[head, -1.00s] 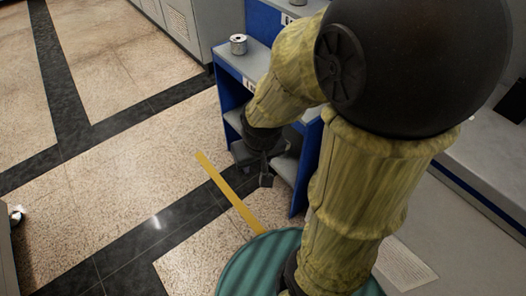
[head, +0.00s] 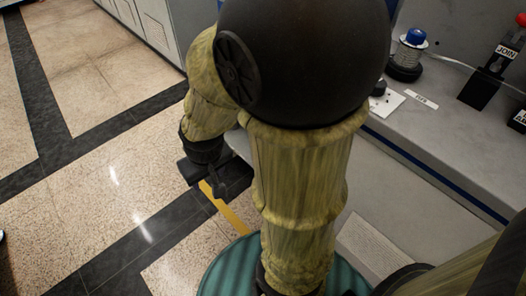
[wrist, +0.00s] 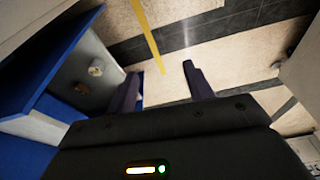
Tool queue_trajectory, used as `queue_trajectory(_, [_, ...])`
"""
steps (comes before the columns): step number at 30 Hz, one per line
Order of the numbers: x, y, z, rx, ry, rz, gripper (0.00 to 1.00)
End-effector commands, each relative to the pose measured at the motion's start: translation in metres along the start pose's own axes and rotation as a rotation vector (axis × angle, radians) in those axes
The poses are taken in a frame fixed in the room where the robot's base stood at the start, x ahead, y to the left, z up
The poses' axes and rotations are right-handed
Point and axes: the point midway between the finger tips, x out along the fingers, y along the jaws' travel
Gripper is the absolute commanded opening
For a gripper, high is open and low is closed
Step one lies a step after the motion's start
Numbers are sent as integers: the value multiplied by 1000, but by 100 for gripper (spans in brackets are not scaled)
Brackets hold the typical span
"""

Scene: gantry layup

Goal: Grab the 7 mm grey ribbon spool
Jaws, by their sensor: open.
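A small pale spool-like item (wrist: 95,71) sits on a grey shelf surface (wrist: 72,68) of the blue unit, at the left of the wrist view. Its label or width is too small to read, so I cannot tell whether it is the 7 mm grey ribbon spool. My gripper (wrist: 160,74) is open and empty, its fingers over the floor, to the right of that item. In the head view my gripper (head: 216,181) hangs low at the left of my arm, which hides the shelf unit.
A small brownish item (wrist: 82,88) lies close to the pale one. The blue side panel (wrist: 50,45) borders the shelf. In the head view, a grey counter (head: 455,125) at the right holds a blue-topped beacon (head: 411,52). Speckled floor (head: 75,190) is open at the left.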

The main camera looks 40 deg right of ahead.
Motion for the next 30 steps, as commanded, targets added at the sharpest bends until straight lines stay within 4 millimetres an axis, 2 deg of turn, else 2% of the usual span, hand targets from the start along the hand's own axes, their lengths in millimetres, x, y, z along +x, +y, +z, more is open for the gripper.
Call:
queue_trajectory(1, [3,-1,-2,7,4,-3,62])
queue_trajectory(4, [15,-3,-14,45,26,-13,82])
queue_trajectory(8, [47,-6,-45,151,88,-30,82])
queue_trajectory(14, [116,3,-105,388,238,-3,82])
queue_trajectory(18, [168,23,-136,546,350,68,82])
queue_trajectory(22, [214,48,-154,676,460,169,82])
queue_trajectory(26, [257,78,-160,781,573,301,82])
queue_trajectory(30, [297,111,-153,862,702,470,82])
